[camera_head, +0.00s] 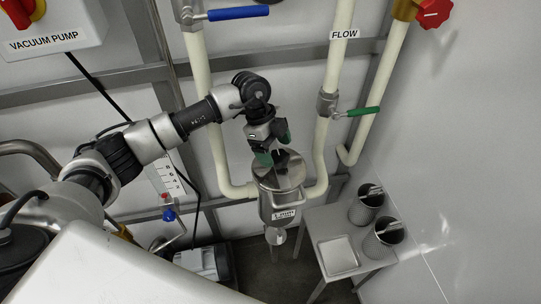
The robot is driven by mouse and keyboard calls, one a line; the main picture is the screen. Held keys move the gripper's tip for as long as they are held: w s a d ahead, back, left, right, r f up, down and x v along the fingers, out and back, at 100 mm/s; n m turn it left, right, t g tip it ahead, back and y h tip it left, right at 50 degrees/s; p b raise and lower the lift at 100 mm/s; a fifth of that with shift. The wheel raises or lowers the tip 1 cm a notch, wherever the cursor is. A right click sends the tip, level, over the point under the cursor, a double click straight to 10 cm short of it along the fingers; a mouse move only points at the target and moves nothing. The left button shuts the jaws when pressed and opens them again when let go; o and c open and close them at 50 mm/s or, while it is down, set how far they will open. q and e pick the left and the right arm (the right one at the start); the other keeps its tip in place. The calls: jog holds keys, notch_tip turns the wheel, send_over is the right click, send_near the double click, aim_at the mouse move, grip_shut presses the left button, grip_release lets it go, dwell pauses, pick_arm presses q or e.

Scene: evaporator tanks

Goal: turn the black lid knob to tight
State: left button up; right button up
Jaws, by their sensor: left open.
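A steel tank (268,207) with a round shiny lid (293,176) hangs on the pipes below the middle of the view. The black lid knob (282,158) sits on top of the lid and is partly hidden by my gripper. My left gripper (274,150), with green finger pads, is open just above the lid, close beside the knob. I cannot tell whether a finger touches the knob. Its tight or loose marks are too small to read. My right gripper is out of view.
A white pipe (197,80) with a blue-handled valve (238,13) runs down left of the tank. Right of it is the FLOW pipe (337,70) with a green handle (364,111).

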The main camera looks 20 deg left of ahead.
pick_arm(q)
jog(key=shift+b+x, duration=0.35)
jog(key=shift+x, duration=0.75)
jog(key=shift+d, duration=0.1)
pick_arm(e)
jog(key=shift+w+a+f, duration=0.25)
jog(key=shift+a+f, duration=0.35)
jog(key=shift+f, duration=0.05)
pick_arm(q)
jog(key=shift+r, duration=0.1)
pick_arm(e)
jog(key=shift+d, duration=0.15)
pick_arm(q)
jog(key=c, duration=0.9)
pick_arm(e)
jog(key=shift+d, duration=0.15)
